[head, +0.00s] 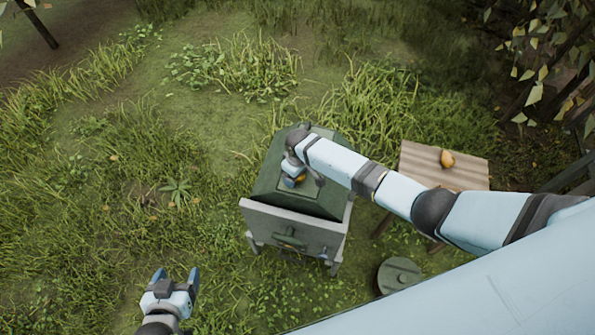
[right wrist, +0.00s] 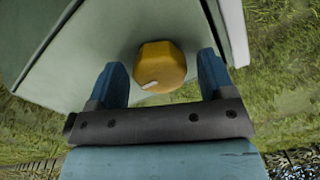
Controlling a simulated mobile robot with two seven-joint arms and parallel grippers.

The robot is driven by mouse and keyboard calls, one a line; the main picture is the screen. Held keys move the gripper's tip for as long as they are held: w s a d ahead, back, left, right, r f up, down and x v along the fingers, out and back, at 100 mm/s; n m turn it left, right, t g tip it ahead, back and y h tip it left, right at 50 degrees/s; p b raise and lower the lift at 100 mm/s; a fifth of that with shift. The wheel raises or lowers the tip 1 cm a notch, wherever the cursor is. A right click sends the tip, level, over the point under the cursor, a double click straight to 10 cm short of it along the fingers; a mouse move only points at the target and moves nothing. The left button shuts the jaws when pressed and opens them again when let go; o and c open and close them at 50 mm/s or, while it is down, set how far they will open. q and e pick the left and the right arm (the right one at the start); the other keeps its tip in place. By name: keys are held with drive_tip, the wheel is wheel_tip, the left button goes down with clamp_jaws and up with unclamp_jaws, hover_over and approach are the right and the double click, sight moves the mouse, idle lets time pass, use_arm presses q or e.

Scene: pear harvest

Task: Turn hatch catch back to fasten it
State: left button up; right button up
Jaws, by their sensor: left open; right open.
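The catch (right wrist: 160,67) is a yellow, many-sided knob with a short pale mark on its lower left, on a grey-green face in the right wrist view. In the head view a bit of the yellow catch (head: 300,180) shows by my right gripper (head: 294,182), on top of the green box (head: 270,185). My right gripper is open, with one blue finger on each side of the catch; I cannot tell whether they touch it. My left gripper (head: 176,278) is open and empty above the grass, at the lower left.
A wooden table (head: 425,170) with a yellow pear (head: 447,158) stands to the right of the box. A round green lid-like object (head: 400,275) is below it. A pale board with a green handle (head: 290,238) forms the box's near side. Grass lies open on the left.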

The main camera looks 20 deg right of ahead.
wheel_tip(320, 180, up, 14)
drive_tip(key=shift+d, duration=0.15)
idle(0.4)
drive_tip(key=shift+f, duration=0.1)
